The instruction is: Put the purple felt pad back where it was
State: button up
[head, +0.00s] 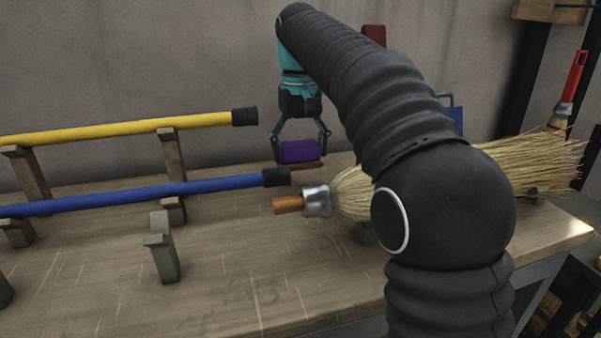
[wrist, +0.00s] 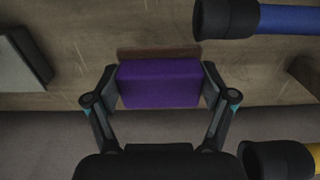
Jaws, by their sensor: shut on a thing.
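The purple felt pad (head: 300,151) is a small block between the fingers of my gripper (head: 301,158). In the wrist view the pad (wrist: 160,84) fills the space between both fingertips of my gripper (wrist: 160,88). My gripper is shut on it, pointing down near the back of the workbench, beyond the black end of the blue handle. A flat brown piece (wrist: 158,53) shows along the pad's edge; I cannot tell whether it touches the pad.
A blue handle (head: 140,191) and a yellow handle (head: 120,130) with black ends rest on supports at left. A straw broom head (head: 355,195) with a metal collar lies to the right, partly behind my arm.

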aim_at(300, 161)
jog(key=shift+f+b, duration=0.5)
jog(key=shift+f, duration=2.15)
jog(key=o, duration=1.1)
jog(key=shift+f, duration=0.1)
jog(key=shift+c, duration=0.2)
notch_tip(300, 161, up, 12)
jog(key=shift+r+p, duration=0.1)
jog(key=shift+p, duration=0.4)
